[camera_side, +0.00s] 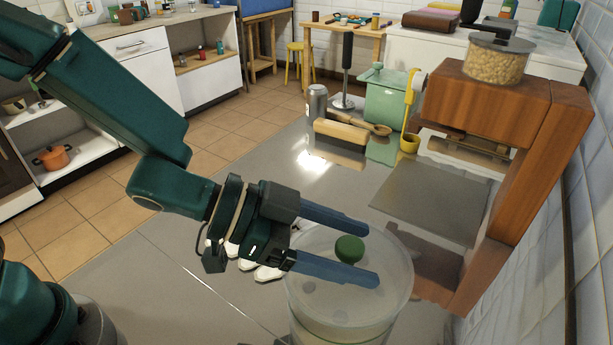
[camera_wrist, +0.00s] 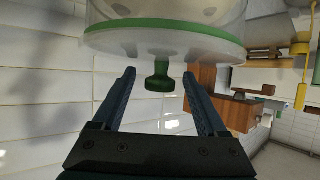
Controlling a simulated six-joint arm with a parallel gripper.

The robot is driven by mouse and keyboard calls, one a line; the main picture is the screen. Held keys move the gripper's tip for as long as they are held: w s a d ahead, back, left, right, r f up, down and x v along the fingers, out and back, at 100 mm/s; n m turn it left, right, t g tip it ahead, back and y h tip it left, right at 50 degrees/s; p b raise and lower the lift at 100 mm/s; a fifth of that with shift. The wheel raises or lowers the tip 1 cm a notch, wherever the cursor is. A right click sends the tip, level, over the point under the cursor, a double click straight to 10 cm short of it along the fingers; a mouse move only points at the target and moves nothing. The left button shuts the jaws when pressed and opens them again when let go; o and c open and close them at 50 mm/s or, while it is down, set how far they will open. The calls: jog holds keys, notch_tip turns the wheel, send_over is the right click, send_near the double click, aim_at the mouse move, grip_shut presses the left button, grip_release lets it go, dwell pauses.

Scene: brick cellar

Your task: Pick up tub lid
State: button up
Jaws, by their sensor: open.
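The tub lid (camera_side: 393,255) is a translucent disc with a green knob (camera_side: 350,248). It sits on a clear round tub (camera_side: 345,325) at the lower right in the side view. In the wrist view the lid (camera_wrist: 200,45) is at the top, and its knob (camera_wrist: 158,76) points down between my fingers. My gripper (camera_side: 370,256) is open, with one blue finger on each side of the knob. In the wrist view a gap shows between the knob and each finger of my gripper (camera_wrist: 159,75). The fingers hide part of the lid in the side view.
A wooden stand (camera_side: 500,100) with a filled jar (camera_side: 497,62) on top rises to the right of the tub. White items (camera_side: 268,272) lie partly hidden behind my gripper.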

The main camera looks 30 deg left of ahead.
grip_shut()
jog(key=shift+r, duration=0.15)
